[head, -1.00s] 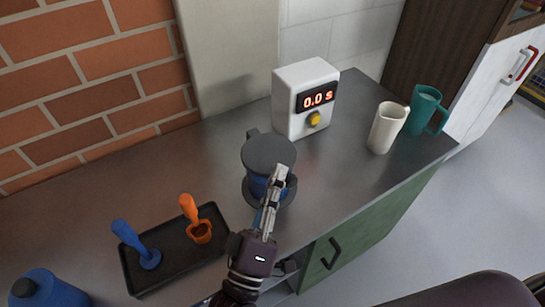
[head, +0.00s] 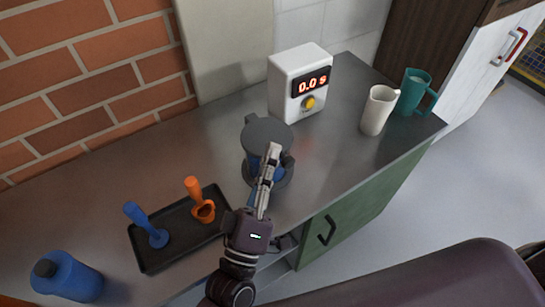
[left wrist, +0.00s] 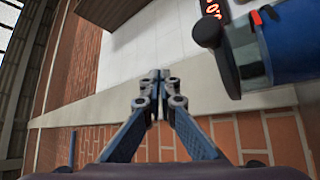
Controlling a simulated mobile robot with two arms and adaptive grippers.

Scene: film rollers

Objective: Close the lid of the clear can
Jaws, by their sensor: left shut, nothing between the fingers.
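The can has a blue body and a round dark grey lid (head: 266,131), and stands on the counter in the head view. In the left wrist view the blue can (left wrist: 290,42) is at the upper right, with its dark lid (left wrist: 222,52) toward the left. The lid lies over the can's mouth; I cannot tell whether it is fully shut. My left gripper (head: 273,150) is shut and empty. In the head view its fingertips overlap the lid's near edge and hide part of the can. The left wrist view shows the fingertips (left wrist: 155,76) apart from the can. My right gripper is not in view.
A white timer box (head: 300,85) stands behind the can. A white mug (head: 377,111) and a teal mug (head: 414,92) are to the right. A black tray (head: 180,238) with blue and orange tools is at left, near a blue bottle (head: 69,277).

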